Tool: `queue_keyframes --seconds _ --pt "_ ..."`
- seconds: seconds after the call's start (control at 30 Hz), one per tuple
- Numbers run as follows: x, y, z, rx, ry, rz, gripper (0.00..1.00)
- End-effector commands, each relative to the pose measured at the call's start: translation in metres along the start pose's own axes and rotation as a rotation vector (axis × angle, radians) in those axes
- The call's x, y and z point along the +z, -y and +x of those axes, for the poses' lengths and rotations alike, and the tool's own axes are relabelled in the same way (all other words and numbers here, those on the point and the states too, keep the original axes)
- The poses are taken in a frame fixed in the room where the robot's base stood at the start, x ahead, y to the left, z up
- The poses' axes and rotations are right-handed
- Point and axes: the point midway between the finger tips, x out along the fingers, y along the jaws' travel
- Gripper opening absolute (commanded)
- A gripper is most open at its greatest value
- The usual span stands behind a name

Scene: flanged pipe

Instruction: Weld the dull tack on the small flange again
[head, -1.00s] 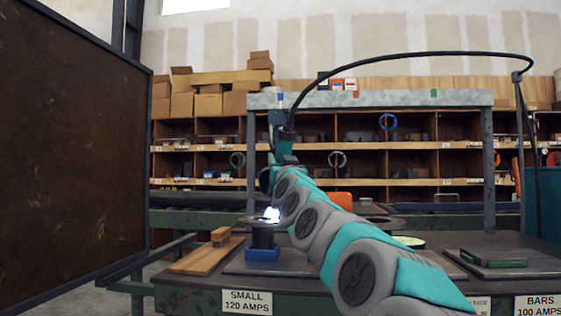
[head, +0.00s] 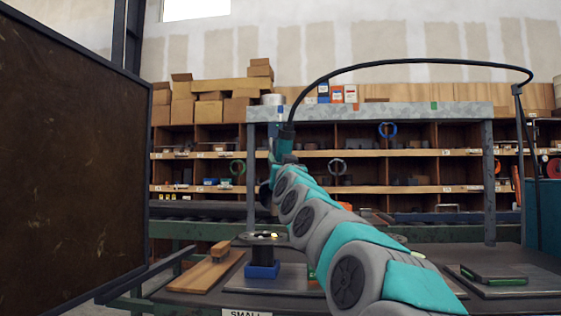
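The small flange (head: 252,239) is a dark disc on top of a short dark pipe (head: 262,254), which stands upright on a blue block (head: 262,271) on the bench. A small yellowish glowing spot (head: 274,236) shows at the right side of the flange. My gripper (head: 268,186) is at the far end of my arm, above the flange, with a black cable (head: 400,60) running to that end. The gripper's fingers are too small and dark to make out. The tacks cannot be told apart, and my arm hides part of the bench to the right.
A wooden piece with a handle (head: 207,273) lies left of the blue block. A dark screen (head: 70,160) stands close on the left. A dark plate with a green edge (head: 492,274) lies on the right of the bench. A grey overhead frame (head: 400,112) spans the back.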

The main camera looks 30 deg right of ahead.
Motion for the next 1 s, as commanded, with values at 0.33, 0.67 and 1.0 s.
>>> queue_keyframes --seconds 0.33,0.67,1.0 --pt "-0.029 0.001 0.012 0.001 -0.001 -0.001 0.00" --pt "-0.047 0.004 0.019 0.000 -0.001 -0.001 0.00" --pt "-0.047 0.004 0.019 0.000 -0.002 0.000 0.00"
